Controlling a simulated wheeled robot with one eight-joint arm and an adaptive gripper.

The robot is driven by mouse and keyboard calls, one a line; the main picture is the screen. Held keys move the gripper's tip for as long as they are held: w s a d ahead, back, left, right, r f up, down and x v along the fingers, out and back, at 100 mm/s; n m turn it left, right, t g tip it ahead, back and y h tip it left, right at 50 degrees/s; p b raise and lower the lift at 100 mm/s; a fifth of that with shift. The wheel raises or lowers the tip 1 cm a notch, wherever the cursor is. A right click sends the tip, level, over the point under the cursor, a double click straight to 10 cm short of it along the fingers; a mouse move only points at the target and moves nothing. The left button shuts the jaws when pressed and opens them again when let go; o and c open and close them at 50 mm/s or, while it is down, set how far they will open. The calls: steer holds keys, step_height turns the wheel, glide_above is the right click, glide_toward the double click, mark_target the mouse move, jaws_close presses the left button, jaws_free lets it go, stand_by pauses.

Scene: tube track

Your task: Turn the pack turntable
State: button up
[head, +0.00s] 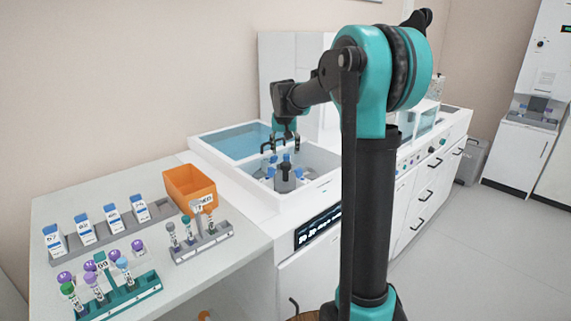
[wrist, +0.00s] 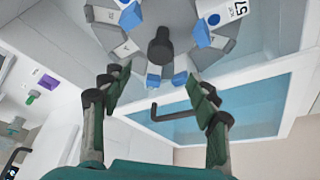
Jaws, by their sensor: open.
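The pack turntable sits in the open well of the white analyser. Blue-capped packs (wrist: 201,34) stand around the knob; one carries a white label. In the head view the knob (head: 285,175) rises among the blue caps. My gripper (head: 284,148) is above the well, fingers pointing down, open and empty. In the wrist view my gripper (wrist: 160,86) has its fingertips apart, with the knob beyond the gap between them. I see no contact.
A blue see-through cover (head: 240,141) lies left of the well; its black handle (wrist: 166,113) shows in the wrist view. White well walls (head: 312,192) surround the turntable. The left bench holds an orange bin (head: 190,186), a grey pack rack (head: 112,232) and tube racks (head: 203,245).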

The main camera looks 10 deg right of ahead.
mark_target(286, 164)
steer(key=x, duration=0.9)
steer(key=shift+c, duration=0.2)
steer(key=shift+r, duration=0.1)
jaws_close()
